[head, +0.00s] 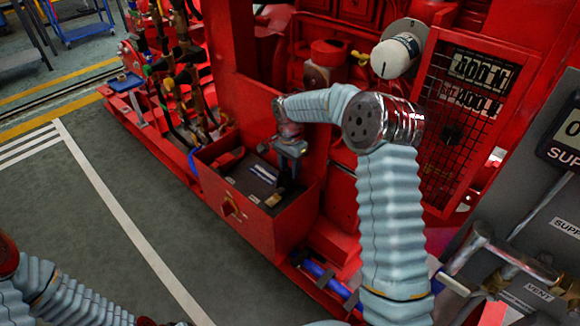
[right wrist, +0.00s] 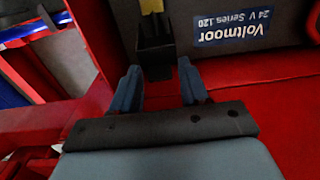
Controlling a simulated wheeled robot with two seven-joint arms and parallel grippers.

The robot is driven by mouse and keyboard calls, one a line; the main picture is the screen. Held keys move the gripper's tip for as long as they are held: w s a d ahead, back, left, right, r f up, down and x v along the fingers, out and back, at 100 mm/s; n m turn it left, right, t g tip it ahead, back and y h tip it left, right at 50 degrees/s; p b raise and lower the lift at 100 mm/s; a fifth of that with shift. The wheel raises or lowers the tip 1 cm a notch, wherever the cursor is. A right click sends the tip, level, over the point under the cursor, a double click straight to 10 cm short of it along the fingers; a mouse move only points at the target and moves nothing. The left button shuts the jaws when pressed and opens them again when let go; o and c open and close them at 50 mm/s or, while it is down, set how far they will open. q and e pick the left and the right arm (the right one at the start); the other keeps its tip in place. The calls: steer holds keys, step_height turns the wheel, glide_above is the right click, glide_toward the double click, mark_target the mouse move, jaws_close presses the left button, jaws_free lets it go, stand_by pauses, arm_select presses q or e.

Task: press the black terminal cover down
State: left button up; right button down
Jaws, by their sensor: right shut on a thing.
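The battery (head: 250,177) sits in an open red box on the side of the pumpset. In the right wrist view, its dark side (right wrist: 265,50) carries a blue "Voltmoor 24 V Series 120" label. My right gripper (head: 289,158) reaches down into the box at its right side. In the right wrist view, its two blue-grey fingers (right wrist: 158,84) stand on either side of the black terminal cover (right wrist: 155,52) and are shut on it. A tan piece (right wrist: 151,5) shows just beyond the cover. How far down the cover sits is unclear. My left gripper is out of view.
The red box walls (head: 232,215) stand close around the battery and my gripper. A red frame post (head: 232,80) rises behind the box. A mesh guard (head: 450,130) and a white-capped filter (head: 397,55) are to the right.

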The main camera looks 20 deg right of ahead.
steer(key=a+h+b, duration=0.1)
steer(key=b, duration=0.2)
steer(key=s+a+t+h+b, duration=0.1)
steer(key=a+h+b, duration=0.1)
steer(key=b, duration=0.1)
steer(key=s+a+t+h+b, duration=0.1)
steer(key=h+b, duration=0.1)
steer(key=b, duration=0.2)
steer(key=shift+a+r, duration=0.35)
steer(key=shift+s+a+b, duration=0.15)
steer(key=shift+a+b, duration=0.25)
steer(key=shift+a, duration=0.05)
steer(key=c, duration=0.9)
jaws_free()
steer(key=shift+r, duration=0.1)
steer(key=p+v, duration=0.2)
steer(key=v, duration=1.1)
steer(key=shift+s+a+r, duration=0.15)
steer(key=shift+a+r, duration=0.1)
